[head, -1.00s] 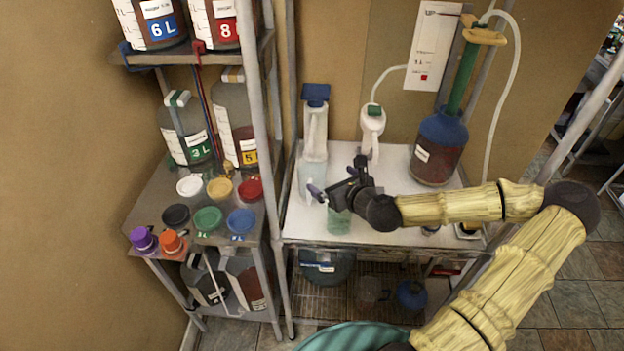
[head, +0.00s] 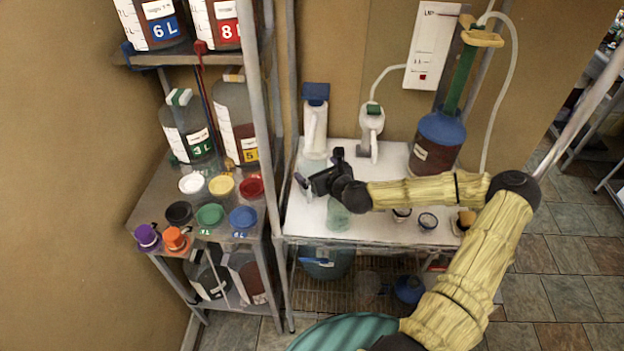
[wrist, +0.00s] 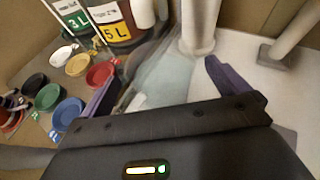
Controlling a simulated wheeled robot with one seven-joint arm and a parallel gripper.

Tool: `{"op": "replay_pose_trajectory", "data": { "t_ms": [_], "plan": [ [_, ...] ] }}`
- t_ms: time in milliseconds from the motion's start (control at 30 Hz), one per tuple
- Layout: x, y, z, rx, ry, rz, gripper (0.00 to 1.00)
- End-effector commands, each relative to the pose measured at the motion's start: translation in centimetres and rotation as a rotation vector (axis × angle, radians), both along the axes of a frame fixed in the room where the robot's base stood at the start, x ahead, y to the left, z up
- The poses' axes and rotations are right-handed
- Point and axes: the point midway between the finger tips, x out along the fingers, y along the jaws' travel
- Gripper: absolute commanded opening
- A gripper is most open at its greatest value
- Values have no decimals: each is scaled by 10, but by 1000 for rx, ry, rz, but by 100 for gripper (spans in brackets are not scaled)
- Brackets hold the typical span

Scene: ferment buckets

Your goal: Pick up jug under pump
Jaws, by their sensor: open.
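A pale, translucent jug (head: 309,165) stands on the white table at the foot of the blue-topped white pump (head: 315,120). It is partly hidden by the pump and my gripper. My gripper (head: 302,184) is open, its purple fingertips low in front of the jug. In the wrist view the clear jug (wrist: 165,80) shows between the two spread fingers, apart from them as far as I can tell. The pump's white column (wrist: 197,30) stands just behind it.
A greenish clear vessel (head: 338,216) stands at the table's front edge below my wrist. A second, green-capped dispenser (head: 371,125) and a blue-topped carboy (head: 437,145) stand further right. Coloured lids (head: 209,215) lie on the left shelf, past a metal post (head: 264,120).

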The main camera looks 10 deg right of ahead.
Motion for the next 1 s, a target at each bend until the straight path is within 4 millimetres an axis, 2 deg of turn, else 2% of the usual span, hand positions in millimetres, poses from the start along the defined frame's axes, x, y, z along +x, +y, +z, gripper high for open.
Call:
{"op": "replay_pose_trajectory", "data": {
  "t_ms": [100,233,767,867,1000],
  "plan": [
    [16,5,-5,1,2,1,100],
    [26,8,-10,0,0,0,100],
    [26,8,-12,0,0,1,100],
    [26,8,-12,0,0,0,84],
    [26,8,-12,0,0,1,57]
  ]
}}
